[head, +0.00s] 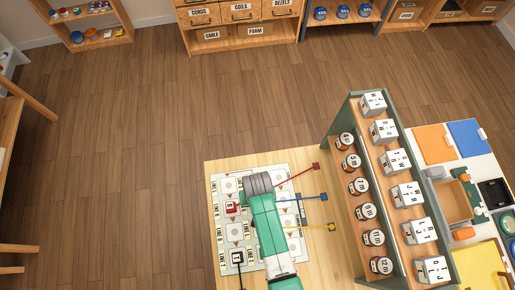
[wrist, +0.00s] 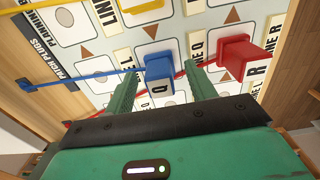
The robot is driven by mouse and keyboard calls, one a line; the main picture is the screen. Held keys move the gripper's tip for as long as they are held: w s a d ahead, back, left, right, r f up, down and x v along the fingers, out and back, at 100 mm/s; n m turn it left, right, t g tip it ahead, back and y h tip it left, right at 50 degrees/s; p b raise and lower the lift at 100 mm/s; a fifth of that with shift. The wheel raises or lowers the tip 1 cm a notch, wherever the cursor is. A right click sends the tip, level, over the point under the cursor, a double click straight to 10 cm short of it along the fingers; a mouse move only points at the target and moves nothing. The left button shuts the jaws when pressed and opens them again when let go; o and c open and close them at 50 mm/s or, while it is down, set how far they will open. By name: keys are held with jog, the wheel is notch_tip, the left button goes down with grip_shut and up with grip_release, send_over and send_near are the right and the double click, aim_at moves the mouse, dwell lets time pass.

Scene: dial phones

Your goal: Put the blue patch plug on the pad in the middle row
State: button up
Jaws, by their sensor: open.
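The blue patch plug (wrist: 159,67), marked Q, shows in the wrist view at a LINE Q label on the panel. Its blue cord runs left to a blue anchor (wrist: 27,86). My gripper (wrist: 160,76) is open, with one finger on each side of the blue plug; I cannot tell whether either finger touches it. In the head view my arm hides the plug, while the far blue cord end (head: 323,197) shows. The white panel (head: 222,252) carries pads with round marks, such as one bare pad (wrist: 93,79) left of the plug in the wrist view.
A red plug (wrist: 238,58) marked R stands close right of my fingers. A red cord passes behind the blue plug. A yellow cord (head: 318,227) and a black plug (head: 238,258) are also on the panel. A rack of labelled jars (head: 359,187) stands right of the panel.

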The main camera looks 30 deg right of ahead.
notch_tip(320, 180, up, 12)
jog(key=p, duration=0.1)
jog(key=shift+f+p, duration=0.15)
jog(key=shift+p, duration=0.15)
jog(key=w+a+r+n+t+h, duration=0.1)
jog(key=w+r+t, duration=0.3)
jog(key=w+r, duration=0.55)
jog(key=w+r+t+h, duration=0.1)
jog(key=w+r+t, duration=0.45)
jog(key=r, duration=0.75)
jog(key=w+a+r+n+t, duration=0.1)
jog(key=w+a+r+t, duration=0.15)
jog(key=r, duration=0.65)
jog(key=w+a+r+t, duration=0.1)
jog(key=r+t, duration=0.2)
jog(key=r, duration=0.7)
jog(key=s+a+r+t+p, duration=0.2)
jog(key=s+r+t+p, duration=0.1)
jog(key=r, duration=0.9)
jog(key=s+a+r+n+t+y+p, duration=0.1)
jog(key=s+r, duration=0.5)
jog(key=r, duration=0.7)
jog(key=s+a+r+n+t+y+p, duration=0.1)
jog(key=s+a+r+t+p, duration=0.3)
jog(key=r, duration=0.9)
jog(key=shift+s+t+p, duration=0.25)
jog(key=shift+t+p, duration=0.65)
jog(key=shift+t, duration=0.1)
